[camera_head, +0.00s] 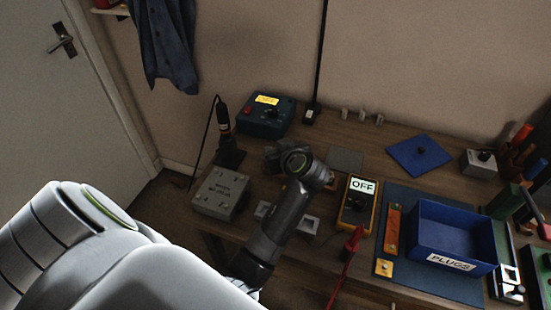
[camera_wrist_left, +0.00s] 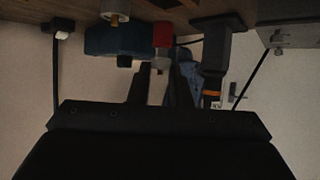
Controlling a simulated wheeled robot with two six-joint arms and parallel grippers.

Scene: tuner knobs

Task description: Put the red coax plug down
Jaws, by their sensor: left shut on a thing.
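My left gripper (camera_head: 284,152) reaches over the middle of the bench, and its fingers are largely hidden by its own wrist in the head view. In the left wrist view, which shows the scene upside down, its two dark fingers (camera_wrist_left: 160,82) are shut on the red coax plug (camera_wrist_left: 162,36). The plug has a red body and a grey metal collar between the fingertips. I cannot make out this plug in the head view, and whether it touches the bench is unclear. My right gripper is not in view.
A blue box (camera_head: 266,115) stands behind the gripper, and a grey metal box (camera_head: 222,193) to its left. A yellow multimeter (camera_head: 358,204), a red lead (camera_head: 353,242) and a blue PLUGS bin (camera_head: 452,236) are to the right. Small posts (camera_head: 361,115) stand at the back.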

